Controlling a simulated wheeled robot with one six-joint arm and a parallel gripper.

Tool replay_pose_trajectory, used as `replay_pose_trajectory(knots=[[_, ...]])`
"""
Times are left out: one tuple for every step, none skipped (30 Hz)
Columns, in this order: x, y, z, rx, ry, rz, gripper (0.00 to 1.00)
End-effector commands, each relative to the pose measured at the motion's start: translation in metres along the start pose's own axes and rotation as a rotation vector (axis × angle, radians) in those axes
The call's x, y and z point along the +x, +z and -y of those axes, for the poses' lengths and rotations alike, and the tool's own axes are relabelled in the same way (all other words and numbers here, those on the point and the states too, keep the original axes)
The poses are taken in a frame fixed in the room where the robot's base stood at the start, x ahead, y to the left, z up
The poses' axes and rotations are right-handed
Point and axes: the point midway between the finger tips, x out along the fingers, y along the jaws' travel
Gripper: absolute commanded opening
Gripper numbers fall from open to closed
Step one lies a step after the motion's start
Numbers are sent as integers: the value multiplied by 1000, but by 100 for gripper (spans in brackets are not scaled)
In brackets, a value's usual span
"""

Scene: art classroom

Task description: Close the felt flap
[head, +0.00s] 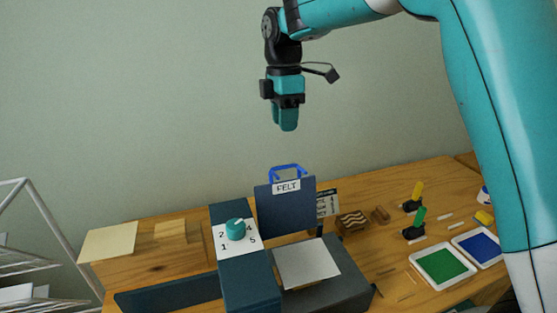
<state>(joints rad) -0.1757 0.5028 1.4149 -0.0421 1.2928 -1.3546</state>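The felt flap (287,212) is a dark blue panel with a white label reading FELT and a bright blue loop handle (288,170) on its top edge. It stands raised, close to upright, at the back of a dark box (340,291). A pale sheet (307,262) lies on top of that box, in front of the flap. My gripper (288,128) hangs pointing down, above the handle in the picture and apart from it. Its fingers overlap from this side, so their opening is hidden.
Left of the flap is a dark blue block (248,288) with a teal knob (236,229) on a numbered plate. Ink pads in green (442,266) and blue (481,248), stamps and small wood pieces lie to the right. A wire rack (40,235) stands at far left.

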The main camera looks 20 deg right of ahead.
Motion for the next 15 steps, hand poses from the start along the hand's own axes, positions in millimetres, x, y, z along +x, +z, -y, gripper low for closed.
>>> replay_pose_trajectory(knots=[[11, 1, 2, 0, -7, 1, 36], [17, 1, 2, 0, -6, 1, 36], [26, 1, 1, 0, -5, 1, 36], [33, 0, 1, 0, -6, 1, 36], [40, 0, 1, 0, -6, 1, 36], [48, 0, 2, 0, -6, 1, 36], [54, 0, 1, -1, -5, 1, 36], [60, 0, 1, -1, -5, 1, 36], [68, -1, 1, -1, -5, 1, 36], [72, -1, 1, -1, -4, 1, 36], [77, -1, 1, -1, -4, 1, 36], [82, -1, 1, -2, -3, 1, 36], [86, -2, 1, -2, -3, 1, 36], [89, -2, 0, -2, -1, 0, 36], [92, -2, 1, -3, -2, 0, 36]])
